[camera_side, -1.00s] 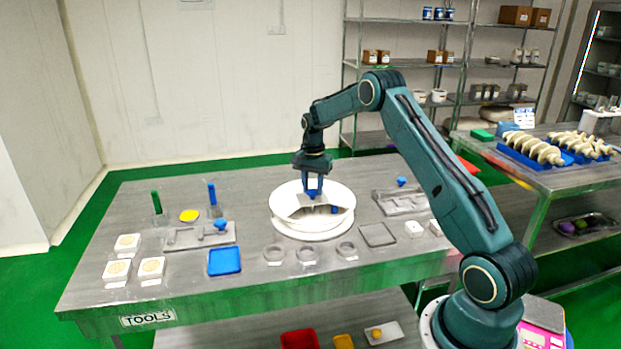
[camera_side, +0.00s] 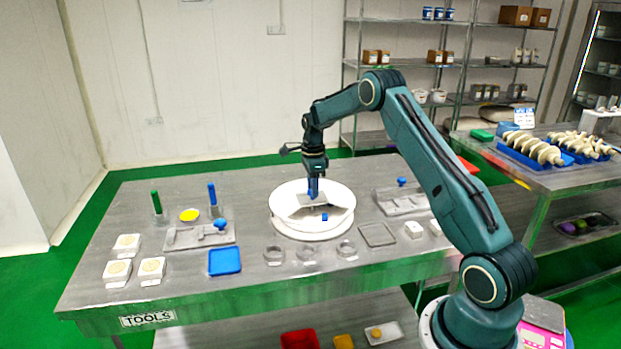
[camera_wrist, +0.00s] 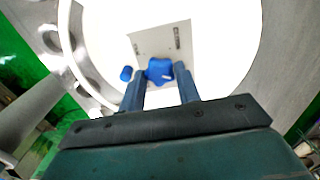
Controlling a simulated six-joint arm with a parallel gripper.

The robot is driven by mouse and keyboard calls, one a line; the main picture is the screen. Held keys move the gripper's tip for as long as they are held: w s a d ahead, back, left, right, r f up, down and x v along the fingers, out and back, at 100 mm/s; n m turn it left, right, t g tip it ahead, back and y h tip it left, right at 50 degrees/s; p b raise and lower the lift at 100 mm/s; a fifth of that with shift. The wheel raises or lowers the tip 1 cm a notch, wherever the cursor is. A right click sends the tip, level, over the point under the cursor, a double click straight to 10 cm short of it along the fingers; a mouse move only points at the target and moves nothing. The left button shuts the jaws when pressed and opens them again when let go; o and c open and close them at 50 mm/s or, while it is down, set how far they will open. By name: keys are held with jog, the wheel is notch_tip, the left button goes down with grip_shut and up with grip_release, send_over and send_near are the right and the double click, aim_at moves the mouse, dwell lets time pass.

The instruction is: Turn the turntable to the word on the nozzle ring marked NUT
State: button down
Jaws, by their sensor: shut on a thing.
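The white round turntable (camera_side: 283,222) stands on the middle of the steel table, with a light grey square piece (camera_side: 294,209) on top. In the wrist view the turntable (camera_wrist: 225,45) fills the centre, and the grey piece (camera_wrist: 155,40) carries small dark marks I cannot read. My gripper (camera_side: 313,194) points down over the turntable's centre. In the wrist view my gripper (camera_wrist: 161,85) is shut on a blue knob (camera_wrist: 159,68). A small blue block (camera_side: 324,217) sits off-centre on the turntable. Nozzle rings (camera_side: 273,253) lie in front, their labels too small to read.
A blue tray (camera_side: 224,261) and a grey tool tray (camera_side: 184,239) lie to the left. A grey square frame (camera_side: 378,235) and a grey mould tray (camera_side: 401,203) lie to the right. White patterned blocks (camera_side: 117,270) stand at the far left.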

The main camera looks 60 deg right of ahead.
jog(key=shift+m, duration=1.8)
jog(key=c, duration=1)
grip_release()
jog(key=shift+r, duration=0.15)
notch_tip(320, 180, up, 14)
